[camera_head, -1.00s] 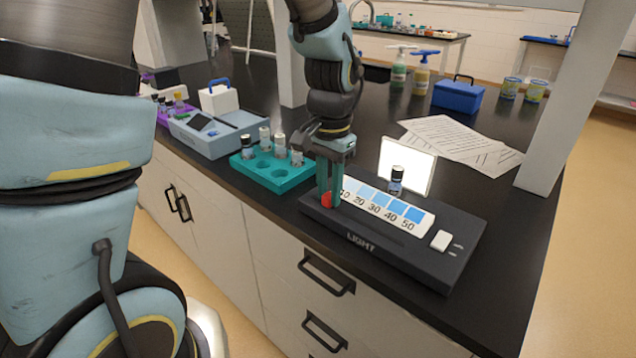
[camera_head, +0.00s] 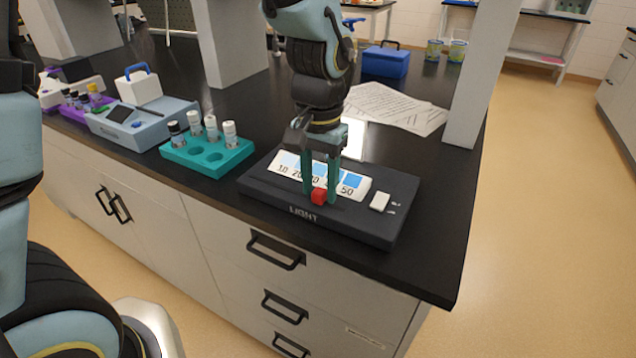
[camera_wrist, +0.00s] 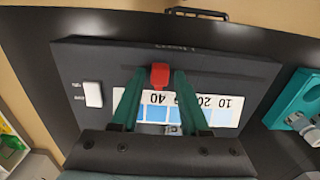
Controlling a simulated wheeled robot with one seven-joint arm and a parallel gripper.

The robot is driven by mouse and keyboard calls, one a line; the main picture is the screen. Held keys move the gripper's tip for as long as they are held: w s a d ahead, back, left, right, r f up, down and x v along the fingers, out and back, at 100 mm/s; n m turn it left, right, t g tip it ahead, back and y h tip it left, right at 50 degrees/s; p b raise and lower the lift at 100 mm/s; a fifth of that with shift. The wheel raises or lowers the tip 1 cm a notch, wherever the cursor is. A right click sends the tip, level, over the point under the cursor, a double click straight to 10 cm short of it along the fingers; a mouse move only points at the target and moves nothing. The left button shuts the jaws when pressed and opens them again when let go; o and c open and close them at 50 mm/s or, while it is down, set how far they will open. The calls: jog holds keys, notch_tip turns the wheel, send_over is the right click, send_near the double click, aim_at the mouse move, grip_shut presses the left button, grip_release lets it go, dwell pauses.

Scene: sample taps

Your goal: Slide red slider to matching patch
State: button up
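The red slider (camera_head: 319,196) sits at the front of the black light box (camera_head: 380,228), below a white strip (camera_head: 280,160) of blue patches numbered 10 to 50. In the wrist view the red slider (camera_wrist: 160,76) lines up with the 40 label (camera_wrist: 159,99). My gripper (camera_head: 320,190) points down over the strip with one green finger on each side of the slider. In the wrist view my gripper (camera_wrist: 159,72) shows a small gap on both sides of the slider. The fingers hide part of the strip, and the 40 patch is covered in the head view.
A white switch (camera_head: 381,201) is at the right of the box. A teal rack (camera_head: 205,155) with several vials stands to the left. The counter's right end is bare.

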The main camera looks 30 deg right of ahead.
aim_at(319, 190)
jog(key=shift+o, duration=0.8)
notch_tip(319, 190, up, 11)
jog(key=b, duration=0.1)
jog(key=shift+f, duration=0.1)
